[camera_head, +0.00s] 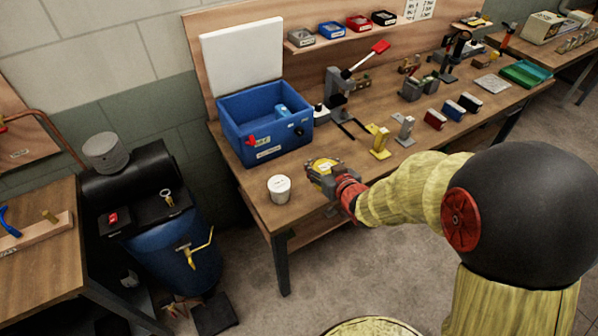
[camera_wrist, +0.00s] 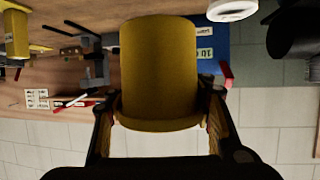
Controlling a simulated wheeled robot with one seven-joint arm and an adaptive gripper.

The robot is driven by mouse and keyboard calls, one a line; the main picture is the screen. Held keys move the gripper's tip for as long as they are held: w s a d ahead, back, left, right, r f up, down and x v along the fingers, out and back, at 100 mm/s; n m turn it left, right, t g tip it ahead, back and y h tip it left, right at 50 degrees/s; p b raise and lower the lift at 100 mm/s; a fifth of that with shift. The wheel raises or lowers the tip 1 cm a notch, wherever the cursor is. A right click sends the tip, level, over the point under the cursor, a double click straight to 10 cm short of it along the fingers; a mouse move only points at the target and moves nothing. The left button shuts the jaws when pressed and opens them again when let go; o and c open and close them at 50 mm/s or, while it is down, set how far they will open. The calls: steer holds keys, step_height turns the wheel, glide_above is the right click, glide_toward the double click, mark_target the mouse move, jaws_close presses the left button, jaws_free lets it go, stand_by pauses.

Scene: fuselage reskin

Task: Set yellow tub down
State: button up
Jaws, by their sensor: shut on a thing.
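The yellow tub (camera_wrist: 158,70) fills the middle of the wrist view, with a finger of my gripper (camera_wrist: 160,125) on each side of it. In the head view the tub (camera_head: 322,168) shows as a small yellow shape at the front edge of the workbench (camera_head: 262,212). My gripper (camera_head: 335,180) is shut on it, just right of a white tub (camera_head: 279,188). I cannot tell whether the yellow tub's base touches the bench top.
A blue bin (camera_head: 265,125) with an open white lid stands behind the tubs. A lever press (camera_head: 338,95) and a yellow bracket (camera_head: 378,140) stand to the right. Bare bench top lies around the white tub, near the front left corner.

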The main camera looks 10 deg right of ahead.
steer(key=w+a+f+b, duration=0.1)
steer(key=w+f, duration=0.2)
steer(key=w, duration=0.1)
steer(key=w+a+f+b, duration=0.1)
steer(key=w+f, duration=0.2)
steer(key=w, duration=0.1)
steer(key=w+f+b, duration=0.1)
steer(key=w+f, duration=0.2)
steer(key=w, duration=0.1)
steer(key=shift+a, duration=0.4)
steer(key=shift+w+f, duration=0.2)
steer(key=shift+f, duration=0.25)
steer(key=shift+f+b, duration=0.7)
steer(key=shift+f, duration=0.6)
steer(key=shift+f, duration=0.2)
steer(key=o, duration=1.3)
steer(key=shift+r, duration=0.1)
